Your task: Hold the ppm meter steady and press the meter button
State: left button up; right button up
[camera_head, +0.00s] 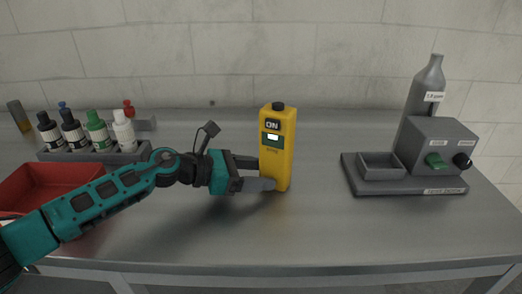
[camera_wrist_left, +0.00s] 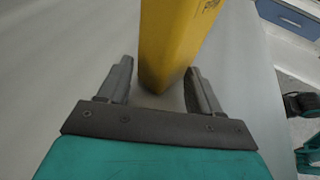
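The yellow ppm meter (camera_head: 277,150) stands upright near the middle of the table, with a dark knob on top, a label reading "ON" and a small lit screen. My left gripper (camera_head: 262,173) reaches it from the left, low on its body. In the left wrist view the meter (camera_wrist_left: 172,45) rises between the two spread fingers (camera_wrist_left: 158,85), with a gap visible on at least the left side. The left gripper looks open around the meter's lower part. My right gripper is not clearly seen in either view.
A red tray (camera_head: 50,190) lies at the left, partly behind my left arm. A rack with several bottles (camera_head: 95,155) stands behind it. The front middle is clear.

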pick_arm(q)
jog(key=c, duration=0.5)
pick_arm(e)
jog(key=shift+d+f, duration=0.1)
jog(key=shift+d, duration=0.05)
jog(key=shift+c, duration=0.3)
grip_shut()
jog(key=shift+s+f, duration=0.1)
jog(key=shift+s, duration=0.05)
dwell(1.1)
